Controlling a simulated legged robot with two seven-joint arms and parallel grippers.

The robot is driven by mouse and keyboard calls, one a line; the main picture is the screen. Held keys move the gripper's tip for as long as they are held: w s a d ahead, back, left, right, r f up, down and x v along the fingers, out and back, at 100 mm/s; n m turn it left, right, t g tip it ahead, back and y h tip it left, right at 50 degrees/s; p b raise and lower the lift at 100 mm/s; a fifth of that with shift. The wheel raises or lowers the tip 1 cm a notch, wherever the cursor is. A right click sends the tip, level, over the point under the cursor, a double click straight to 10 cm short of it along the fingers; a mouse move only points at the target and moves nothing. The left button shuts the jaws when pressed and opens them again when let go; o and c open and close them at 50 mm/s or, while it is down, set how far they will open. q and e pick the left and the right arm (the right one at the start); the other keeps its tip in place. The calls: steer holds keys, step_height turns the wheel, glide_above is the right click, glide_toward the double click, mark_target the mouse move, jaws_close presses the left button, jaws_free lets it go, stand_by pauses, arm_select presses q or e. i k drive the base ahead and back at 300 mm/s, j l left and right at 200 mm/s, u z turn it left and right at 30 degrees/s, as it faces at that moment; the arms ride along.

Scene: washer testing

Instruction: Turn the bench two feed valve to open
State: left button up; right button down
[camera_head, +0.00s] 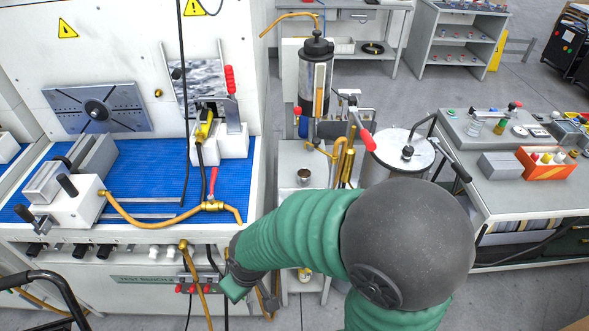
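The bench with the "TEST BENCH 2" label (145,279) stands at the left, with a blue mat (150,165) on top. A brass valve (212,206) with a red lever (213,182) sits at the mat's front right. The lever stands roughly upright. My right arm comes in from the lower right in a green sleeve. My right gripper (235,286) is at the bench's front face, below and right of the valve and apart from it. Its fingers cannot be made out clearly. My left gripper is not in view.
Red knobs (190,288) and hoses are on the bench front near my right gripper. A red-handled clamp (230,80) stands behind the valve. A cylindrical tank (316,75) and a round-lidded vessel (405,148) are to the right. A side table (510,200) is at far right.

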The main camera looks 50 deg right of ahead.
mark_target(211, 198)
steer(key=z, duration=0.95)
